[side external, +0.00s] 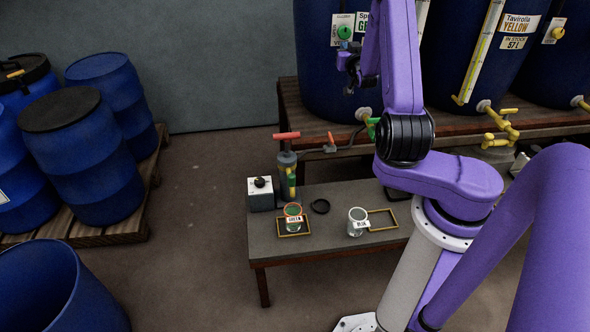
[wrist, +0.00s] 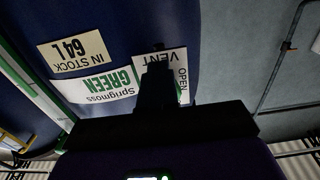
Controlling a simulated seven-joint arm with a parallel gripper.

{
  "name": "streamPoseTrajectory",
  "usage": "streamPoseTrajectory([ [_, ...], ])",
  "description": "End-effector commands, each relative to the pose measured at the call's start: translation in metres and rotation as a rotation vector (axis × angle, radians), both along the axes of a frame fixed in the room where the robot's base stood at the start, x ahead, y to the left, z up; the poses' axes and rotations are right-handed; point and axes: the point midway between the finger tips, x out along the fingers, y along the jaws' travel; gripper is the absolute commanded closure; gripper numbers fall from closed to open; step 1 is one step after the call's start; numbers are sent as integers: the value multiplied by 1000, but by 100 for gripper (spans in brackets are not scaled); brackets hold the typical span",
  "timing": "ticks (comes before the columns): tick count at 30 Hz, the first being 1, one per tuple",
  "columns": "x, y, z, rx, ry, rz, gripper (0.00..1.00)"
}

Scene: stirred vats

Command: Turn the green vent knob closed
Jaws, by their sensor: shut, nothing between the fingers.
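The green vent knob (side external: 344,32) sits on the white label of the large blue vat (side external: 318,75) at the back, in the side view. My gripper (side external: 347,62) is just below the knob in that picture, close to the vat's face. In the wrist view my gripper (wrist: 157,68) is a dark shape with its fingers together and nothing between them. It covers part of the vent label (wrist: 181,82), which reads VENT and OPEN upside down. The knob cannot be made out there; my gripper may hide it. I cannot tell whether the fingers touch it.
The vat's GREEN label (wrist: 110,88) and stock label (wrist: 75,53) show beside the vent label. Other vats with a yellow knob (side external: 558,33) stand to the right.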

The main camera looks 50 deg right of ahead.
Motion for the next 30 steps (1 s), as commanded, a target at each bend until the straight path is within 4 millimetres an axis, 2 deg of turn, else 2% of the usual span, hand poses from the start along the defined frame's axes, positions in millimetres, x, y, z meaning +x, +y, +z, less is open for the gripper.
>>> streamPoseTrajectory([
  [18,-40,40,-2,5,5,0,100],
  [30,-40,43,-2,7,7,5,100],
])
